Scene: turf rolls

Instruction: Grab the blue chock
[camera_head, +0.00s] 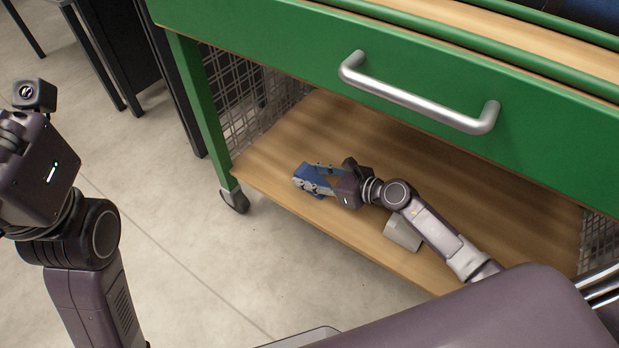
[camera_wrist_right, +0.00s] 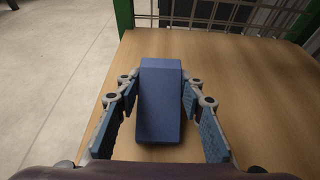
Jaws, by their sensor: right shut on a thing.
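The blue chock (camera_head: 305,178) is at the left end of the wooden lower shelf (camera_head: 270,150) of a green cart. It also shows in the right wrist view (camera_wrist_right: 160,100), between the two fingers. My right gripper (camera_head: 317,180) is shut on the blue chock, with a finger on each side of it; the same gripper shows in the wrist view (camera_wrist_right: 160,92). I cannot tell whether the chock touches the shelf. My left arm is at the left edge of the head view, over the floor; its fingertips are not visible.
A grey block (camera_head: 403,233) lies on the shelf near its front edge, beside my right arm. The green drawer (camera_head: 420,70) with a metal handle (camera_head: 415,97) hangs above the shelf. Wire mesh (camera_head: 245,105) closes the cart's left side, and a caster (camera_head: 234,202) stands below.

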